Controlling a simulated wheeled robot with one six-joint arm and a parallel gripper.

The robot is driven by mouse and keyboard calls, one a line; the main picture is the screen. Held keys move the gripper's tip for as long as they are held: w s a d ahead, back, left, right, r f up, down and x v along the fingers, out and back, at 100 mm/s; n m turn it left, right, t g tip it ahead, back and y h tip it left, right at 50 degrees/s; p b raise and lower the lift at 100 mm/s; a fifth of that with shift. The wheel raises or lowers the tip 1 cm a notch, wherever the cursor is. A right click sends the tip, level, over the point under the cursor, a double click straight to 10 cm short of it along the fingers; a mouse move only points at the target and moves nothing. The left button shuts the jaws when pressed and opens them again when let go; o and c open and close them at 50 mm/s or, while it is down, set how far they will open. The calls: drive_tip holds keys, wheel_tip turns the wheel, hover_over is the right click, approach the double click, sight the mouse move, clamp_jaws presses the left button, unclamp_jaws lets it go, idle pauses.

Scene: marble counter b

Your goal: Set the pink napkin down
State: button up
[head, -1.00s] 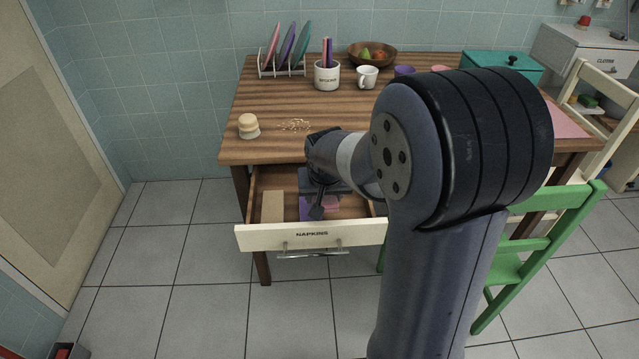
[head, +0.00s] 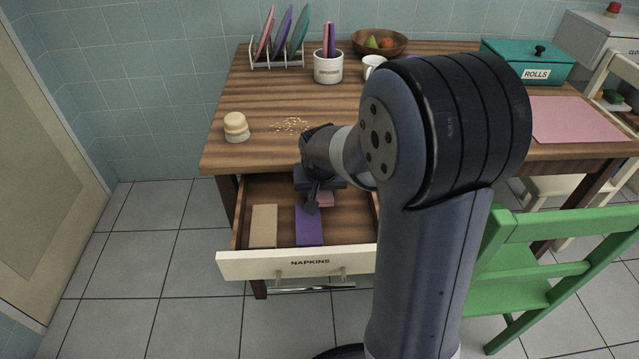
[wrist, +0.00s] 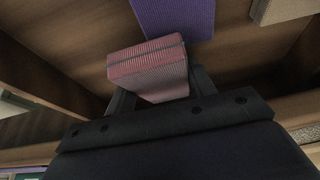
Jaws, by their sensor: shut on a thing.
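The pink napkin (wrist: 148,64) is a folded block held between the fingers of my gripper (wrist: 155,95) in the wrist view. In the head view my gripper (head: 316,200) is low over the open napkin drawer (head: 268,188), and a bit of the pink napkin (head: 326,200) shows beside the finger. The purple napkin (head: 309,226) lies in the drawer just in front of it, and also shows in the wrist view (wrist: 176,16). A beige napkin (head: 263,226) lies to the left. Whether the pink napkin touches the drawer floor cannot be told.
The drawer front (head: 300,263) is labelled NAPKINS. On the wooden table (head: 270,95) are crumbs (head: 290,125), a scrubbing brush (head: 236,127), a plate rack (head: 277,62), a cutlery pot (head: 328,68) and a teal rolls box (head: 525,64). A green chair (head: 560,230) stands right.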

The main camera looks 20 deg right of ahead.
drive_tip(key=shift+w+d+f, duration=0.1)
drive_tip(key=shift+w+f, duration=0.15)
drive_tip(key=shift+w, duration=0.05)
drive_tip(key=shift+s+r, duration=0.15)
drive_tip(key=shift+s, duration=0.05)
drive_tip(key=shift+f, duration=0.3)
drive_tip(key=o, duration=1)
drive_tip(key=p+v, duration=0.3)
drive_tip(key=v, duration=0.8)
drive_tip(key=shift+s+f, duration=0.1)
